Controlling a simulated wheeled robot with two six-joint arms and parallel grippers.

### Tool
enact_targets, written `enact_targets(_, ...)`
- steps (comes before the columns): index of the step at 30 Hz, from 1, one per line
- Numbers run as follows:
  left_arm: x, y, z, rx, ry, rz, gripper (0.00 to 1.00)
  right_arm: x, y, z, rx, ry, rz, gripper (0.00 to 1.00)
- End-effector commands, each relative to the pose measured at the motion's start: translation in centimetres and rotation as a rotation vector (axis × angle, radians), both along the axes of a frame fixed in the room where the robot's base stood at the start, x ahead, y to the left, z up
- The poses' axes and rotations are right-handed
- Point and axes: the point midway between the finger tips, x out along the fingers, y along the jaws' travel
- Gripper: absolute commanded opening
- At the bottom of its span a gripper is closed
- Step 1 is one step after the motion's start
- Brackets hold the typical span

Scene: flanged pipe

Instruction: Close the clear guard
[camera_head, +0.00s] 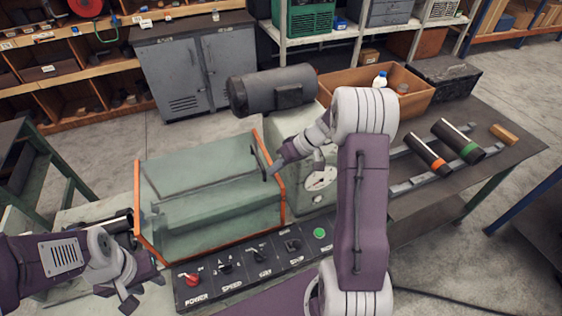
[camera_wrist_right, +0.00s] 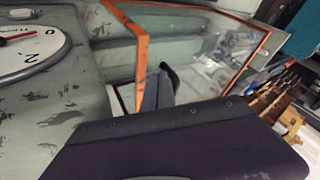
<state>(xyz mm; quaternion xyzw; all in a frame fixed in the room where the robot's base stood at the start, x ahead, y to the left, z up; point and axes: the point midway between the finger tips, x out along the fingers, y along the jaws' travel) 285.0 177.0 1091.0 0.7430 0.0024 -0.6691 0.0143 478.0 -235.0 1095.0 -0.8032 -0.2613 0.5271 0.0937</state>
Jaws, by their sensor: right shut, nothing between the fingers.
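The clear guard (camera_head: 212,205) is a see-through cover with orange edges over the machine bed, left of the grey headstock. I cannot tell how far it is from fully closed. My right gripper (camera_head: 274,169) is shut and empty beside this bar; contact cannot be told. My left gripper (camera_head: 143,292) is open and empty, low at the left, apart from the guard.
A control panel (camera_head: 255,262) with a red knob and green button lies in front of the guard. A dial (camera_head: 320,178) is on the headstock, with a dark motor (camera_head: 272,88) behind. A wooden box (camera_head: 372,82) and banded cylinders (camera_head: 424,151) are on the right.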

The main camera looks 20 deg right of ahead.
Motion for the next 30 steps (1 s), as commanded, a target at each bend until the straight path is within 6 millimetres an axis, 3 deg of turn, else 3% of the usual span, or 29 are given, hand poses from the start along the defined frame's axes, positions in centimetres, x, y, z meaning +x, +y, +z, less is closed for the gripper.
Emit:
enact_targets(11,0.0,0.0,-0.1,0.000,0.000,0.000,0.36,0.0,0.2,-0.2,0.000,0.000,0.000,0.00)
enact_targets(17,0.0,0.0,-1.4,0.000,0.000,0.000,0.36,0.1,2.2,-0.5,0.000,-0.001,0.003,0.00)
enact_targets(23,0.0,0.0,-4.1,0.000,0.000,0.000,0.36,0.3,7.6,-0.8,0.001,-0.002,0.011,0.00)
enact_targets(30,0.0,0.0,-6.6,0.000,0.000,0.000,0.36,0.7,16.2,-0.6,0.001,-0.001,0.012,0.00)
